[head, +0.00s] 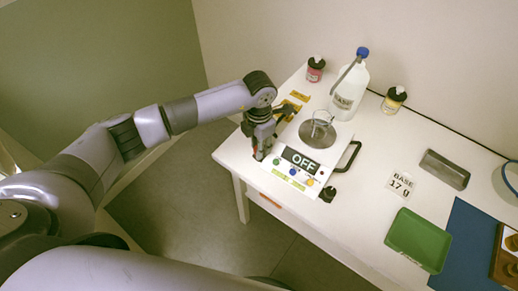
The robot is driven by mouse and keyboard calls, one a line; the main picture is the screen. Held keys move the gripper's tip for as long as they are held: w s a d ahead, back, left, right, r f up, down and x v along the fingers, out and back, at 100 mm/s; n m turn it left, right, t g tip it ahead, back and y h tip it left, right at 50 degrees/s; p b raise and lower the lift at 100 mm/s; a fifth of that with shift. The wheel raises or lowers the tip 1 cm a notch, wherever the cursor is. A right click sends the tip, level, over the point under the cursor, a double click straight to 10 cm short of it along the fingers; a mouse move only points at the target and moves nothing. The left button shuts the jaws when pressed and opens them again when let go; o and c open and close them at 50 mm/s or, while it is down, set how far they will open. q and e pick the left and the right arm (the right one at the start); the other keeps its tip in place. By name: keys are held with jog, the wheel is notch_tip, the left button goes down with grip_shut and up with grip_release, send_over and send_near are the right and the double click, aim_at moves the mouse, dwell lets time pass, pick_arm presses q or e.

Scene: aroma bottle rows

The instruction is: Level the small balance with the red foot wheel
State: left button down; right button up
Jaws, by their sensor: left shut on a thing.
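The small balance (322,160) is a white box on the table's left part, its display (299,161) reading "OFF". A clear glass beaker (317,131) stands on its round grey pan. My left gripper (259,152) points down at the balance's front left corner and is shut. A bit of red (254,155) shows at its fingertips, which looks like the red foot wheel, mostly hidden by the fingers. A dark foot wheel (328,194) shows at the front right corner. My right gripper is out of view. I cannot tell the balance's tilt.
Behind the balance are a white "BASE" bottle (350,93), a red-labelled jar (315,70) and a yellow-labelled jar (394,99). To the right are a "BASE 17 g" card (400,185), a grey block (444,169) and a green tray (418,239).

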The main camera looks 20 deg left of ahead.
pick_arm(q)
jog(key=m+b, duration=0.5)
jog(key=shift+f, duration=0.2)
jog(key=shift+r+m+b, duration=0.2)
jog(key=shift+m+b, duration=1.1)
jog(key=shift+m, duration=0.1)
jog(key=c, duration=1.3)
grip_release()
jog(key=shift+r, duration=0.15)
notch_tip(320, 180, up, 12)
